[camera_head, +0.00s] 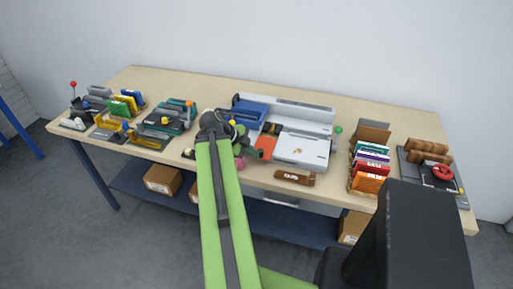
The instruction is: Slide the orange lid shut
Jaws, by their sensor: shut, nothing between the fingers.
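The orange lid (266,147) is a small orange panel at the left front of a white and grey machine (301,150) in the middle of the bench. My green arm reaches up from the bottom of the view to a dark wrist just left of the machine. My gripper (234,131) is at that dark end, left of the orange lid and apart from it as far as I can see. It is shut and empty. Its fingertips are small and partly hidden by the arm, and the lid's track is too small to make out.
A blue block (249,111) sits behind the lid. A pink knob (240,164) shows beside my arm. A brown piece (295,177) lies at the front edge. A file rack (369,165) stands right; teal fixtures (170,119) stand left.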

